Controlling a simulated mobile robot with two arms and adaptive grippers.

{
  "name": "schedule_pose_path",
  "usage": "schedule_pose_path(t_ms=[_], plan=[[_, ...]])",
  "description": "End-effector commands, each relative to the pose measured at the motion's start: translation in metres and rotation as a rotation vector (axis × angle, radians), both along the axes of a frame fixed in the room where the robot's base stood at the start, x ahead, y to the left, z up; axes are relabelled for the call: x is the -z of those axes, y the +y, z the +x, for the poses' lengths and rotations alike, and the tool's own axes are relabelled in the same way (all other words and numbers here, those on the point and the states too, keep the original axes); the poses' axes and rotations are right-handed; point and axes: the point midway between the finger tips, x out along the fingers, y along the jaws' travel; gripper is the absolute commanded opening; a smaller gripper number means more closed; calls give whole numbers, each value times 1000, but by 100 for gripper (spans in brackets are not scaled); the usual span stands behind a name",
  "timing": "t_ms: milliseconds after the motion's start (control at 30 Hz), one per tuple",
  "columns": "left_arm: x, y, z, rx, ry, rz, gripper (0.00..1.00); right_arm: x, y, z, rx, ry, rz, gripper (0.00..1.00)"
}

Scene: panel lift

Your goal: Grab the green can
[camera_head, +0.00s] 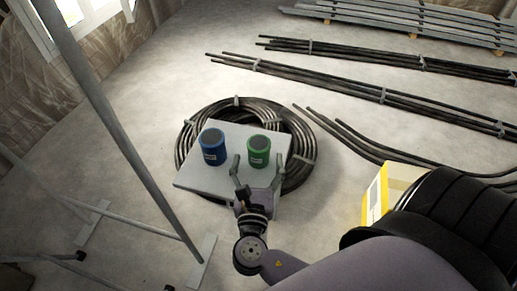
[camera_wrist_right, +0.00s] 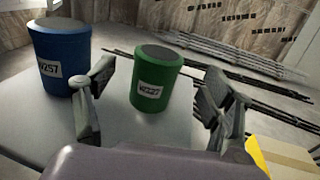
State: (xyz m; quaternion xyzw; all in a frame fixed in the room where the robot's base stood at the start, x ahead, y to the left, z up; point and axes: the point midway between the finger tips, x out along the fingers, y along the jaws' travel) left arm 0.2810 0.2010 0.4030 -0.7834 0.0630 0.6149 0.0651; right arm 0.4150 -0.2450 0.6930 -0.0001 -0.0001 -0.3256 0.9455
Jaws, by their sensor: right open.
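The green can (camera_head: 258,151) stands upright on a light grey panel (camera_head: 197,182). It has a dark top and a white label, and it also shows in the right wrist view (camera_wrist_right: 156,78). My right gripper (camera_head: 257,164) is open, with one finger on each side of the near side of the can. In the right wrist view the can stands beyond and between the open fingers (camera_wrist_right: 160,88), with clear space on both sides. I cannot tell how deep the can is between them. My left gripper is not in view.
A blue can (camera_head: 213,147) stands upright on the panel, left of the green can and close to my right gripper's left finger. The panel lies over a coil of black cable (camera_head: 299,125). A grey metal pole (camera_head: 120,130) leans at left. A yellow-white box (camera_head: 385,190) is at right.

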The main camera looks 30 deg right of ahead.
Motion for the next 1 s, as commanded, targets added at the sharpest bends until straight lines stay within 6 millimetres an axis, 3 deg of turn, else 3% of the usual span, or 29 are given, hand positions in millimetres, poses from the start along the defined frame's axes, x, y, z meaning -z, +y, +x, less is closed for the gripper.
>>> schedule_pose_path(t_ms=[233,500,767,1000], plan=[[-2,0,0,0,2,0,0,-1,-12,15,1,-2,-2,76],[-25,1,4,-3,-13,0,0,-1,-34,45,0,0,-1,76],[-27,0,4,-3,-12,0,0,-1,-36,48,-1,2,1,76],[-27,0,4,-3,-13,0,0,-1,-36,48,-1,2,1,62]])
